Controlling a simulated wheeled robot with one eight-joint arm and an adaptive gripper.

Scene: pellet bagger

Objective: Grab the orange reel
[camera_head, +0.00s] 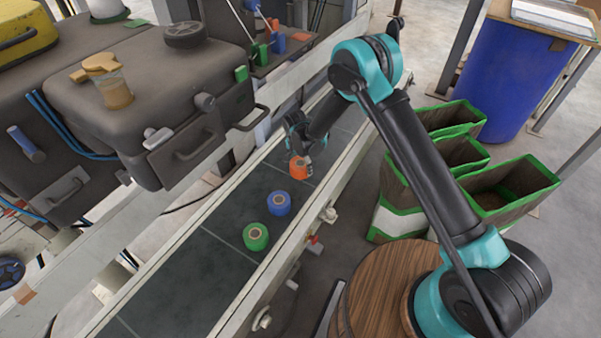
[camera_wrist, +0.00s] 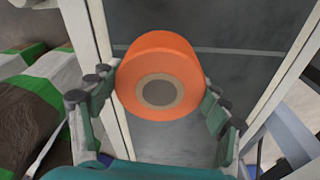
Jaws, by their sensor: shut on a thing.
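The orange reel (camera_head: 298,168) is on the dark conveyor belt in the head view, at the end of my arm. In the wrist view the orange reel (camera_wrist: 157,62) fills the space between my two fingers, its grey-brown core facing the camera. My gripper (camera_head: 303,157) is shut on the reel, with a finger on each side of it in the wrist view (camera_wrist: 160,95). Whether the reel touches the belt or is slightly above it, I cannot tell.
A blue reel (camera_head: 279,203) and a green reel (camera_head: 256,237) stand on the conveyor belt (camera_head: 190,285), nearer the camera. Pale rails border the belt. A dark machine (camera_head: 150,95) stands left; green-edged bins (camera_head: 510,190) and a blue barrel (camera_head: 510,75) stand right.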

